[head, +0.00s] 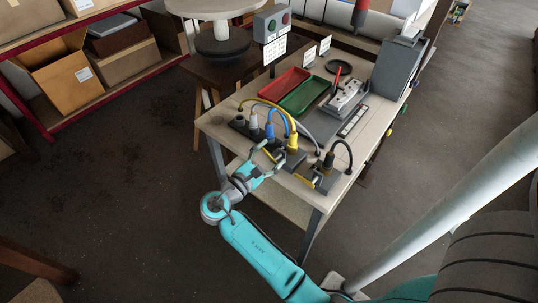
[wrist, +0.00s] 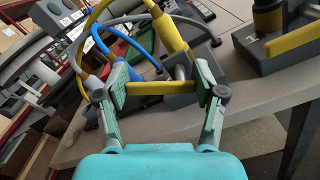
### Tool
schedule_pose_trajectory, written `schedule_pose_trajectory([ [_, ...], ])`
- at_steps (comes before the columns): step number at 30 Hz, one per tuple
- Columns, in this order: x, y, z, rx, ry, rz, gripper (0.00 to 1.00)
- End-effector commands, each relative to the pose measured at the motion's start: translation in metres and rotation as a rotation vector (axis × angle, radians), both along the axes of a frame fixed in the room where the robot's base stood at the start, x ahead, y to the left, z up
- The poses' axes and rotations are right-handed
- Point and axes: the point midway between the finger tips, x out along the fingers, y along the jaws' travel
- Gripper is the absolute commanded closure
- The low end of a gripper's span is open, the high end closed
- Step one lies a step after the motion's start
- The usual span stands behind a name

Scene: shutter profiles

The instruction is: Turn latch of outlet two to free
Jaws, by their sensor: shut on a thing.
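A grey outlet box (head: 295,158) stands near the table's front edge with a yellow plug (head: 293,142) upright in it. In the wrist view, this box (wrist: 183,98) carries a yellow latch bar (wrist: 158,88) lying crosswise, nearly level. My gripper (wrist: 162,88) is shut on this latch bar, one finger at each end. In the head view, my gripper (head: 268,155) reaches the box from the front left, and the latch is mostly hidden there. A second outlet box (head: 320,177) to the right has a black plug (head: 328,161) and its own yellow latch (head: 305,181). I cannot read any outlet number.
A dark strip (head: 240,126) to the left holds grey and blue plugs with cables arching close behind my gripper. Red (head: 284,84) and green (head: 303,96) trays lie behind. A grey fixture (head: 346,97) stands further back. The floor before the table is clear.

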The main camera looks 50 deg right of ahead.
Motion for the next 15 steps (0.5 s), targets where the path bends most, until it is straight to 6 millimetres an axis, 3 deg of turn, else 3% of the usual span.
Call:
schedule_pose_trajectory([
  [15,-0.0099,-0.0007,0.0054,0.017,-0.489,0.000,0.66],
])
